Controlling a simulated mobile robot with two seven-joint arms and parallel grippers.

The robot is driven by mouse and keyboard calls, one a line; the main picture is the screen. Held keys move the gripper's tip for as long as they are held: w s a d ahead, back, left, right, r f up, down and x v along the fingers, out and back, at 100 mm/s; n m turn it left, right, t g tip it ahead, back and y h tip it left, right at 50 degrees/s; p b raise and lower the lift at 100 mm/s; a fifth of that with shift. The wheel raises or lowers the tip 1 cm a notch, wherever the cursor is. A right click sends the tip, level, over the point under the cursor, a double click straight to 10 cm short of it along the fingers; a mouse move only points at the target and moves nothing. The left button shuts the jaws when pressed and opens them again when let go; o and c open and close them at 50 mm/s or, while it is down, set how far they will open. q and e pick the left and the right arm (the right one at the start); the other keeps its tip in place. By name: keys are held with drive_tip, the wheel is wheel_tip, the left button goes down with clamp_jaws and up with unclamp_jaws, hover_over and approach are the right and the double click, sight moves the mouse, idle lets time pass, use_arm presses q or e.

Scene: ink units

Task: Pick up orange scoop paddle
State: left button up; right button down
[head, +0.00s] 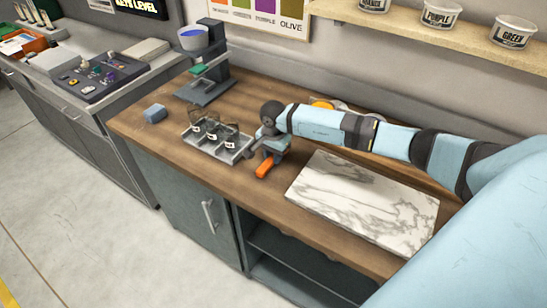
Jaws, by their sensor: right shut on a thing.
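The orange scoop paddle (265,167) is at the wooden counter's front part, between the metal tray and the marble slab. Only its orange end shows, sticking out below my right gripper (272,155). My right gripper is shut on the paddle and hides the rest of it. I cannot tell whether the paddle touches the counter. My left gripper is not in view.
A metal tray (222,152) with several labelled jars stands left of my right gripper. A marble slab (362,200) lies to the right. A blue block (155,113) and a stand with a bowl (194,37) are farther left. Round items show partly behind my arm.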

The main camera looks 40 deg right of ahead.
wheel_tip(320, 180, up, 19)
drive_tip(key=b, duration=0.2)
drive_tip(key=shift+r+b, duration=0.15)
drive_tip(key=shift+b, duration=0.2)
drive_tip(key=c, duration=1.7)
unclamp_jaws()
drive_tip(key=shift+c, duration=0.2)
clamp_jaws()
